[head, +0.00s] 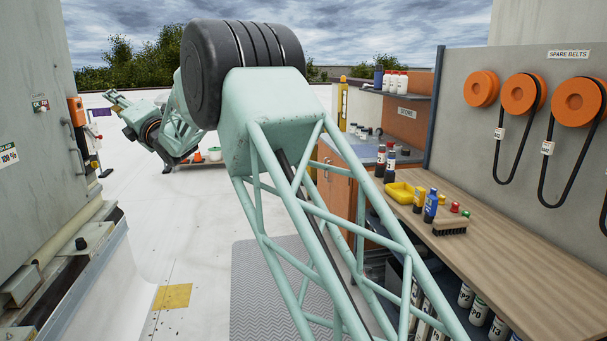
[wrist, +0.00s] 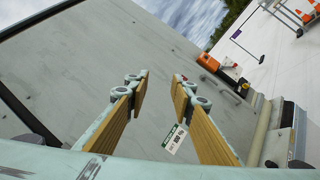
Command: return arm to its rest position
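My arm crosses the middle of the head view, and its far end reaches left past the grey cabinet (head: 30,150). My gripper (head: 112,98) is small there, its fingers pointing up and left. In the wrist view, my gripper (wrist: 162,82) shows two tan-padded fingers spread apart with a clear gap between the tips. Nothing is held between them. Beyond the fingers is a large grey panel face (wrist: 110,50). A white and green label (wrist: 174,138) shows between the fingers, close to the right one; it looks to be on the panel.
A wooden workbench (head: 530,245) with bottles, a yellow tray (head: 400,193) and a brush (head: 449,227) stands at right. Orange pulleys with belts (head: 520,94) hang above it. An orange box (wrist: 208,62) is on the panel's edge. White roof floor (head: 130,200) is open at left.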

